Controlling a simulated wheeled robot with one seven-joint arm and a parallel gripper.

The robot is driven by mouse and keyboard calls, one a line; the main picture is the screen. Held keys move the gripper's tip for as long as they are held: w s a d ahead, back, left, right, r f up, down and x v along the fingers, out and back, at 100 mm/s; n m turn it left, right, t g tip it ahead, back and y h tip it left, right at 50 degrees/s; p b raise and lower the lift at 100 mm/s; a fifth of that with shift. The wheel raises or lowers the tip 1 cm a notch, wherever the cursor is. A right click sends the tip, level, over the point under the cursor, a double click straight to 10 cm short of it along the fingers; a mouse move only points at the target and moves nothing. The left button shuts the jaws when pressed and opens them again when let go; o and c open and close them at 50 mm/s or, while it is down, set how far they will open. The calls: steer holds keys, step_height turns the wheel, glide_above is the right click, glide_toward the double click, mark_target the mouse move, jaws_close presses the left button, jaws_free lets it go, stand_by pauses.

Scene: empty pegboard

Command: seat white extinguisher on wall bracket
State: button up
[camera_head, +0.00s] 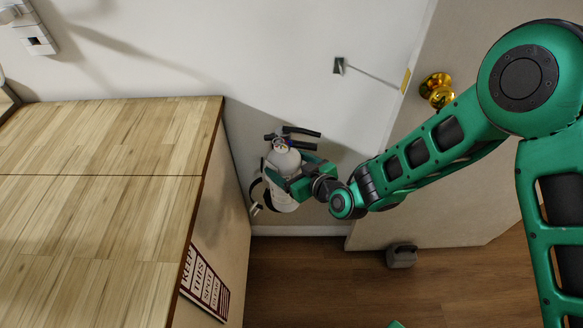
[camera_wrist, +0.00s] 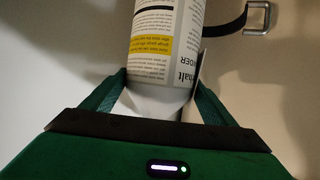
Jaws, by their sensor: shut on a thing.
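The white extinguisher (camera_head: 283,165) is near the wall, to the right of the wooden cabinet, roughly upright, with its black handle and hose in view. My gripper (camera_head: 300,184) is shut around its body from the right. In the wrist view, the extinguisher's body (camera_wrist: 163,60) with its printed label and yellow patch sits between the two green fingers of my gripper (camera_wrist: 155,95). A small dark bracket (camera_head: 338,66) with a shadow streaking from it is on the white wall, above and right of the extinguisher. Whether the extinguisher touches the wall I cannot tell.
The wooden-topped cabinet (camera_head: 110,190) stands close on the left, with a "KEEP THIS SPOT CLEAR" sign (camera_head: 204,284) on its side. A door with a brass knob (camera_head: 437,90) is at the right. A grey block (camera_head: 401,256) sits on the floor by the door.

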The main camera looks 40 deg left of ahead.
mark_target(297, 173)
steer(key=shift+w+a+r, duration=0.15)
steer(key=shift+w+a, duration=0.1)
steer(key=shift+a, duration=0.2)
steer(key=shift+w+a+r, duration=0.1)
steer(key=shift+w+a, duration=0.15)
steer(key=shift+a, duration=0.2)
steer(key=shift+x, duration=1.65)
steer(key=shift+w+a, duration=0.1)
steer(key=shift+f, duration=1.8)
stand_by(2.5)
steer(key=o, duration=2.1)
steer(key=v, duration=1.1)
steer(key=shift+f, duration=0.25)
